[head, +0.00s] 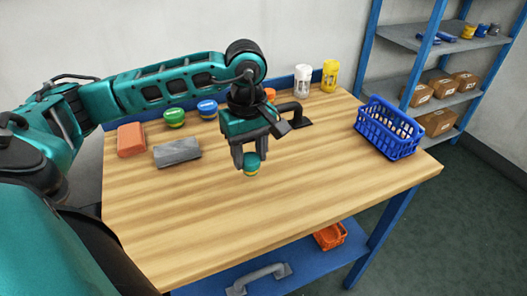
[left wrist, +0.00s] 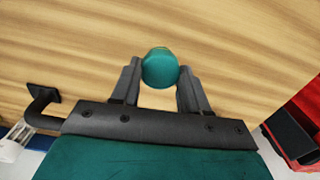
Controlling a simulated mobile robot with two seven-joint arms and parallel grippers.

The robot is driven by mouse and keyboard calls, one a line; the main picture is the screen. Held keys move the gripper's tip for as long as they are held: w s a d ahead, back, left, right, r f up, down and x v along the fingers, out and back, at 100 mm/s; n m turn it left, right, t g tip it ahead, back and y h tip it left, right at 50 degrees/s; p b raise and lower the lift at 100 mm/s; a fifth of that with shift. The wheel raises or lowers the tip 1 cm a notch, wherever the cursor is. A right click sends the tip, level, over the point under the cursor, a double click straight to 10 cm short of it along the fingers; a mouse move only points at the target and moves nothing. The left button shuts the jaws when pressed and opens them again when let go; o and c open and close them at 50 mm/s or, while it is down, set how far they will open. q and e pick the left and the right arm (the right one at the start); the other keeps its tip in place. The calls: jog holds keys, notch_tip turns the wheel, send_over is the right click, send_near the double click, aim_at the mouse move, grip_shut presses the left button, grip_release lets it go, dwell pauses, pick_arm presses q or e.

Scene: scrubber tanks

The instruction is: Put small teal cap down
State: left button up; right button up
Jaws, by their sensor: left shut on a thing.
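The small teal cap (head: 252,163) is round, teal on top with a yellow band lower down. It also shows in the left wrist view (left wrist: 159,69) between the two fingertips. My left gripper (head: 250,160) is shut on the cap, over the middle of the wooden workbench (head: 315,180). It points down; I cannot tell whether the cap touches the bench top. In the left wrist view the left gripper (left wrist: 159,78) has one finger on each side of the cap. My right gripper is not in view.
A blue basket (head: 389,128) stands at the right. An orange block (head: 131,139), a grey block (head: 177,152), a green-topped cap (head: 174,117) and a blue-topped cap (head: 208,109) sit at the left and back. White (head: 302,80) and yellow (head: 330,76) bottles stand behind. The bench front is clear.

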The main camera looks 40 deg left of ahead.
pick_arm(q)
jog(key=s+a+r+n+b, duration=0.2)
jog(key=a+n, duration=0.5)
jog(key=n, duration=0.2)
jog(key=s+a+r+n+b, duration=0.2)
jog(key=s+a+n, duration=0.1)
jog(key=a+n, duration=0.5)
notch_tip(320, 180, up, 9)
jog(key=w+d+n+b, duration=0.15)
jog(key=n+b, duration=0.25)
jog(key=n, duration=1)
jog(key=w+d+r+n+b, duration=0.2)
jog(key=w+d+r+n, duration=0.1)
jog(key=w+d+n, duration=0.4)
jog(key=shift+m, duration=0.3)
jog(key=f+b, duration=0.1)
jog(key=f, duration=0.5)
jog(key=s+f+b, duration=0.1)
jog(key=f, duration=0.6)
jog(key=s+f+b, duration=0.1)
jog(key=f, duration=0.6)
jog(key=shift+s+d, duration=0.2)
jog(key=shift+d, duration=0.15)
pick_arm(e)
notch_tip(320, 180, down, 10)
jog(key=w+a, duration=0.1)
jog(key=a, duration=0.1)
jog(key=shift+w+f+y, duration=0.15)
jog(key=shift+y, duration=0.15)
